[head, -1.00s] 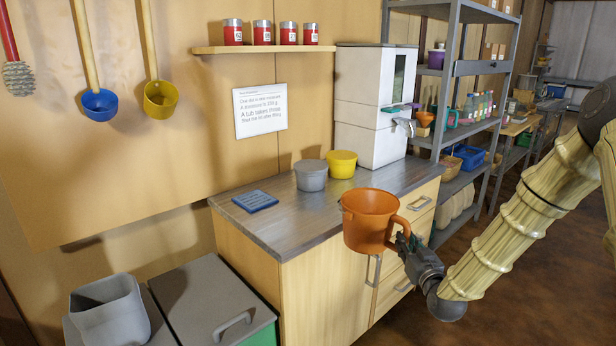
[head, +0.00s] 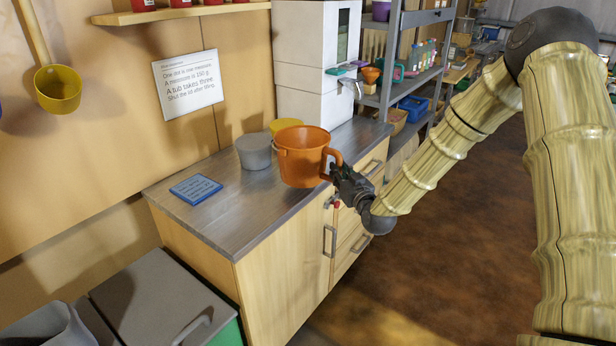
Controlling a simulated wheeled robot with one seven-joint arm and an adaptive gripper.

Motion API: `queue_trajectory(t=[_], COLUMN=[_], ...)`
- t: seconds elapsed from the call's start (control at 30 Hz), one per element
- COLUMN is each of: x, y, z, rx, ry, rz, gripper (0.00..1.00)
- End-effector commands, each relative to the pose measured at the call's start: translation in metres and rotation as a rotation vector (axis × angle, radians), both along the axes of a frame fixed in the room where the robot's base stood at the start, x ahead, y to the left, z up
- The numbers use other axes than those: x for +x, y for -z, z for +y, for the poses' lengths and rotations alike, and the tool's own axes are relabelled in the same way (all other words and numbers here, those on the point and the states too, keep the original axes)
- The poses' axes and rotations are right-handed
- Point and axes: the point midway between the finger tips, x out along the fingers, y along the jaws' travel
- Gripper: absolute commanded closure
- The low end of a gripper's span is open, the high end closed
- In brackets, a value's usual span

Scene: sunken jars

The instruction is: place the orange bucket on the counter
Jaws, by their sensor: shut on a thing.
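The orange bucket (head: 301,158) is upright, with its handle on the right side. My gripper (head: 336,174) is shut on that handle from the right. The bucket shows over the front part of the counter (head: 235,215), in front of the yellow tub. I cannot tell whether its base touches the counter top or hangs just above it. The counter has a grey wood-grain top and pale wooden doors and drawers. The gripper's fingertips are partly hidden at the handle.
A grey tub (head: 254,152) stands just left of the bucket, and a yellow tub (head: 284,125) is partly hidden behind it. A blue card (head: 196,189) lies on the counter's left. A white dispenser (head: 312,65) stands at the back. The counter's front left is clear.

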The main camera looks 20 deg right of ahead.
Motion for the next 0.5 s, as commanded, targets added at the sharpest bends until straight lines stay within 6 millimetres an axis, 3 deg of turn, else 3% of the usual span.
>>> queue_trajectory(t=[0.23,0.5], x=[0.025,0.038], y=[0.003,0.006], z=[0.041,0.059], rx=[0.000,0.000], ry=[0.000,0.002], rz=[-0.001,-0.002], gripper=[1.00,1.00])
